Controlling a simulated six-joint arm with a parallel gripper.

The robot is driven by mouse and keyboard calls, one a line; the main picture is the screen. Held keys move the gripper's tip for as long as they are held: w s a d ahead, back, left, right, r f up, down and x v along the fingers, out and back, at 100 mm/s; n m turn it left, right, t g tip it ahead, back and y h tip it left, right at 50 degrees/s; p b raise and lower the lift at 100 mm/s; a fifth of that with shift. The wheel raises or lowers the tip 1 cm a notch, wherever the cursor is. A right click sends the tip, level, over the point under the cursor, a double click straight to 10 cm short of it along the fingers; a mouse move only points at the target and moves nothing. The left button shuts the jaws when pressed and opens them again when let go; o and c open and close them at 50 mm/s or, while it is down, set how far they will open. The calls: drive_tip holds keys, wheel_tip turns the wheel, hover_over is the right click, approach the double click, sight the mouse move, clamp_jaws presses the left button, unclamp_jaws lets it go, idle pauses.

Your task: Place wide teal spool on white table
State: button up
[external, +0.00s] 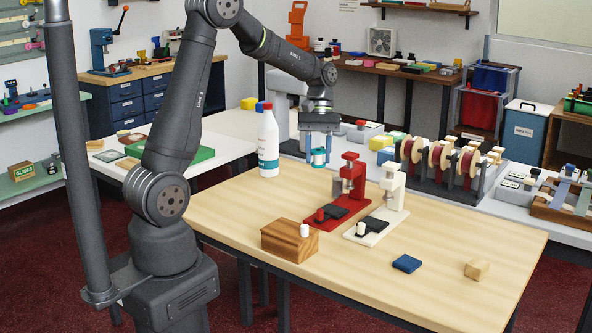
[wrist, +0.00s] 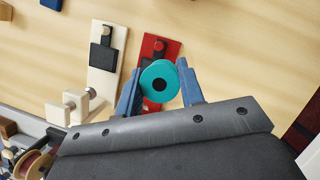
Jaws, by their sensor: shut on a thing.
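The spool hangs above the back part of the wooden table. White tabletop (external: 225,146) shows at the left behind the wooden table, and a white surface (external: 497,204) runs along the right.
A white bottle with a red cap (external: 268,150) stands left of my gripper. A red press (external: 347,190) and a white press (external: 390,205) stand in front. A wooden block (external: 284,241), blue block (external: 406,263) and spool rack (external: 440,165) are nearby. A green tray (external: 197,156) occupies the left tabletop.

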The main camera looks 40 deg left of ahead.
drive_tip(key=s+d+n, duration=0.1)
drive_tip(key=s+d, duration=0.1)
drive_tip(key=s+d+n+h, duration=0.1)
drive_tip(key=s+n, duration=0.1)
drive_tip(key=shift+s+d, duration=0.3)
drive_tip(key=shift+d, duration=0.05)
hover_over(307, 214)
drive_tip(key=w+a, duration=0.1)
wheel_tip(307, 214, down, 12)
drive_tip(key=shift+f, duration=2.1)
drive_tip(key=shift+f, duration=0.1)
drive_tip(key=o, duration=0.7)
drive_tip(key=shift+o, duration=0.2)
